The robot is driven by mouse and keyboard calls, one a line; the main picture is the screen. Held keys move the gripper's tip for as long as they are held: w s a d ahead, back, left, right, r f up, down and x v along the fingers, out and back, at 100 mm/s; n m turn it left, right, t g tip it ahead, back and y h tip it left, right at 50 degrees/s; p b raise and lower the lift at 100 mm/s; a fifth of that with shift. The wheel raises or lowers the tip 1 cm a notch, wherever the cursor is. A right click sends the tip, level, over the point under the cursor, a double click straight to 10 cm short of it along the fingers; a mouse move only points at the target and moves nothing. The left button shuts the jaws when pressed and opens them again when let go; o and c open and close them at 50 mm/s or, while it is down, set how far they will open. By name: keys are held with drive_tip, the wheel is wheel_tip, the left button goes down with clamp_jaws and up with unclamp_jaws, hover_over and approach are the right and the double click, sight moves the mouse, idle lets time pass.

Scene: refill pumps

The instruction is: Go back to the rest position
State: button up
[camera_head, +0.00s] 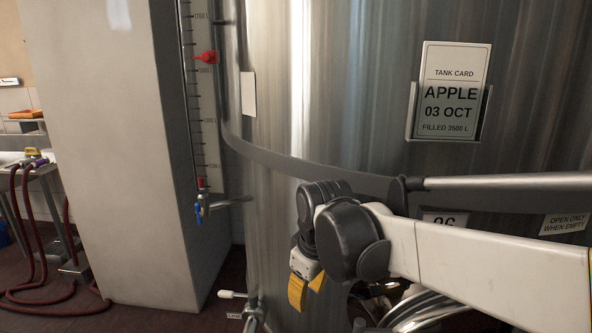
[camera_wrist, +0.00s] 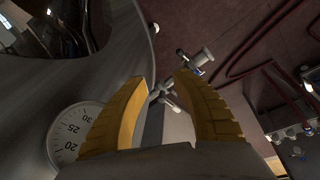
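My gripper (camera_head: 307,288) hangs in front of the big steel tank (camera_head: 320,75), with its yellow fingers pointing down. In the wrist view my gripper (camera_wrist: 163,77) has its two fingers spread apart with nothing between them. A valve with a white handle (camera_head: 232,294) is low on the tank, left of my gripper. In the wrist view metal fittings (camera_wrist: 168,95) show beyond the gap between the fingers, and I see no contact with them.
A tank card (camera_head: 450,95) reads APPLE, 03 OCT. A level gauge (camera_head: 203,100) with a red marker stands beside a pale pillar (camera_head: 110,140). A round dial (camera_wrist: 72,135) is near the left finger. Dark red hoses (camera_head: 35,270) lie on the floor at left.

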drive_tip(key=s+d+f+m+t+h, duration=0.1)
drive_tip(key=s+d+m+t, duration=0.3)
drive_tip(key=s+d+m, duration=0.6)
drive_tip(key=s+d, duration=0.5)
drive_tip(key=d, duration=0.1)
drive_tip(key=shift+s+d+f, duration=0.2)
drive_tip(key=shift+d, duration=0.2)
